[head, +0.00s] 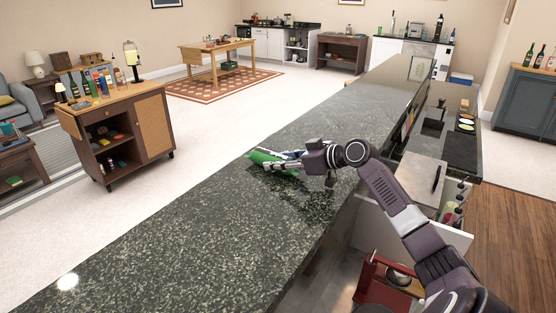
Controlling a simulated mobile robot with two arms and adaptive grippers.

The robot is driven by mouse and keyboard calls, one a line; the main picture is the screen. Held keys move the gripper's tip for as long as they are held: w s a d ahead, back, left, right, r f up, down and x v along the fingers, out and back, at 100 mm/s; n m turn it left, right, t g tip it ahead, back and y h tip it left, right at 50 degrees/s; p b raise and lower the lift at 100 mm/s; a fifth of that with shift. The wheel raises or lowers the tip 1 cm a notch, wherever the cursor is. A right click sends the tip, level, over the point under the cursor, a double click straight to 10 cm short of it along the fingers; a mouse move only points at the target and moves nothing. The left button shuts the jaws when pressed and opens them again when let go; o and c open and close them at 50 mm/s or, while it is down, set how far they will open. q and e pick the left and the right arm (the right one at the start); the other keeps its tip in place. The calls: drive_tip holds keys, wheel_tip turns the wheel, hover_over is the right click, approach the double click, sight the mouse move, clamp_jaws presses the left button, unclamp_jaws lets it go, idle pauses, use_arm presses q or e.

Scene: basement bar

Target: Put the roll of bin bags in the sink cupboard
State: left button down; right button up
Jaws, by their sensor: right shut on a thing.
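A green roll (268,161), which looks like the roll of bin bags, is at the dark speckled counter top near the middle of the head view. My right gripper (277,160) is shut on it, with the fingers reaching over it from the right. I cannot tell whether the roll touches the counter or is just above it. My right arm comes in from the lower right. My left gripper is not in view. I cannot pick out the sink cupboard for sure in this view.
The long speckled counter (190,240) is mostly bare. Behind it, at lower right, are an open drawer or compartment with red things (385,275), bottles (452,212) and a lower worktop (420,172). A bar cart (125,135) with bottles stands beyond the counter at left.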

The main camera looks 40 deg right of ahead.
drive_tip(key=shift+f, duration=0.2)
drive_tip(key=o, duration=1.3)
drive_tip(key=shift+o, duration=0.2)
drive_tip(key=shift+r, duration=0.15)
